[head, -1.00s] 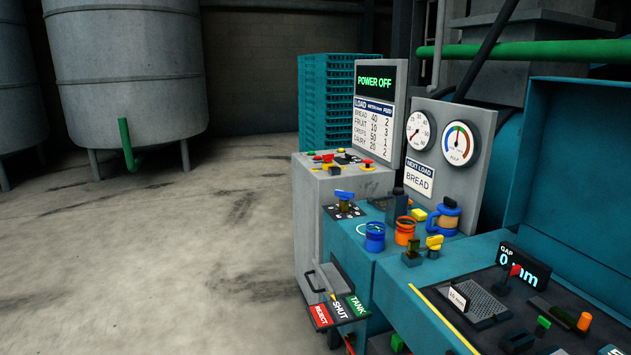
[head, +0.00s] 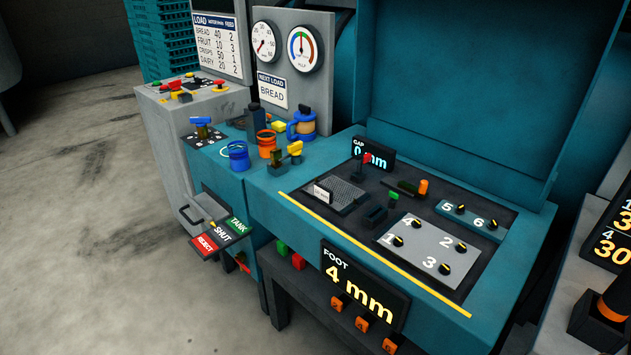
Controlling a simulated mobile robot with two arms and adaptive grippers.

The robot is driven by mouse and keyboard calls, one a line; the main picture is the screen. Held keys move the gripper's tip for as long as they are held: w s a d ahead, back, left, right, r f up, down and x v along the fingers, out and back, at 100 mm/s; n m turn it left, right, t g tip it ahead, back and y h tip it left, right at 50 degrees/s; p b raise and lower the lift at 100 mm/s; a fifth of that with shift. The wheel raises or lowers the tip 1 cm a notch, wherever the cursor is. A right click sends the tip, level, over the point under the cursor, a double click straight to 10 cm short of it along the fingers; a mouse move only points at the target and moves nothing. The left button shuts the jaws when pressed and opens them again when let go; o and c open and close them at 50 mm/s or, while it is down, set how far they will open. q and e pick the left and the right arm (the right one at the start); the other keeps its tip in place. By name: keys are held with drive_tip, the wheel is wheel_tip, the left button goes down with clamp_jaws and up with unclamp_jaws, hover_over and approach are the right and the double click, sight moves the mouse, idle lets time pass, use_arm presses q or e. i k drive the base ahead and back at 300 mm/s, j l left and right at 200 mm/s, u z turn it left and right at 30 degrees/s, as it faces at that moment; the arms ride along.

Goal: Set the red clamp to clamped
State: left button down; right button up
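Two red parts could be the red clamp, and I cannot tell which is meant. One is a small red-topped lever (head: 366,158) standing on the dark panel, just in front of the GAP display. The other is a red handle (head: 243,264) low on the teal machine front, below the TANK/SHUT/REJECT plate. Both are too small to read a clamped or unclamped position. Neither gripper shows in the head view.
The GAP display (head: 373,154) reads 0 mm and the FOOT display (head: 362,288) reads 4 mm. A grey plate (head: 434,246) carries numbered black knobs. Blue and orange cups (head: 238,156) stand at the left. Open concrete floor (head: 80,240) lies left of the machine.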

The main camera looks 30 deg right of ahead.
sight(362, 159)
drive_tip(key=z, duration=1.3)
drive_tip(key=i+j+z, duration=0.15)
drive_tip(key=z, duration=0.3)
drive_tip(key=j, duration=0.1)
